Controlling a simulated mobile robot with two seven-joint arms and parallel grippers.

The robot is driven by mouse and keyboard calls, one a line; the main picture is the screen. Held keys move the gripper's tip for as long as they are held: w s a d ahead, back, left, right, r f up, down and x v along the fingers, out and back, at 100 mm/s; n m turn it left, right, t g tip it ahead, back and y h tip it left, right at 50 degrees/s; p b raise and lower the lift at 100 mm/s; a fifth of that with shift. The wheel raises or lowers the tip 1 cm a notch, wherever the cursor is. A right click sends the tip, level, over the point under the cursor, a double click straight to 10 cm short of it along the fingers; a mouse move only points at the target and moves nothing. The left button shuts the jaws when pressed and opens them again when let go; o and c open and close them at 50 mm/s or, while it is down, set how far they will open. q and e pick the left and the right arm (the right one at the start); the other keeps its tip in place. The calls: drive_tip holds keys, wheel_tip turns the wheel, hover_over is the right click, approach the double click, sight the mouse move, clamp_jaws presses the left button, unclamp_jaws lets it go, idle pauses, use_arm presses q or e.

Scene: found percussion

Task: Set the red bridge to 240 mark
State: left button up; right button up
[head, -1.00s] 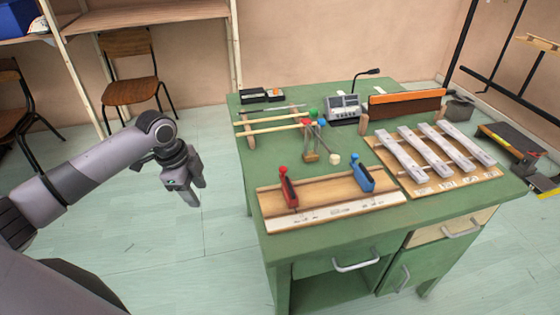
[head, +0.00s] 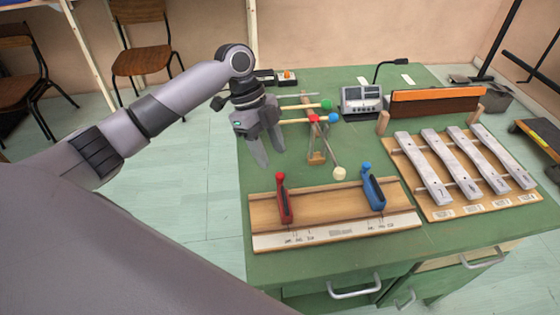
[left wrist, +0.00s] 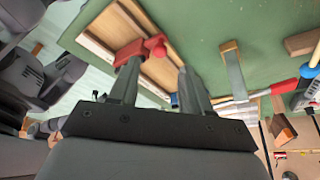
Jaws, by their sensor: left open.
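The red bridge (head: 284,199) stands upright on the left part of a wooden board (head: 330,208) at the table's near side. A blue bridge (head: 373,190) stands on its right part. A pale scale strip (head: 338,228) with small marks runs along the board's front; its numbers are too small to read. My left gripper (head: 271,153) is open and empty, above and behind the red bridge, pointing down. In the left wrist view the red bridge (left wrist: 131,52) shows beyond the fingers, nearest the left one, apparently not held. My right gripper is not in view.
Mallets with coloured heads (head: 326,104) lie behind the board, near my left gripper. A grey device (head: 361,100) stands farther back. A board with metal bars (head: 458,170) lies to the right. Green tabletop (head: 240,175) is bare left of the board.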

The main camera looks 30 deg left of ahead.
sight(280, 174)
use_arm(q)
drive_tip(key=shift+x, duration=2.6)
clamp_jaws()
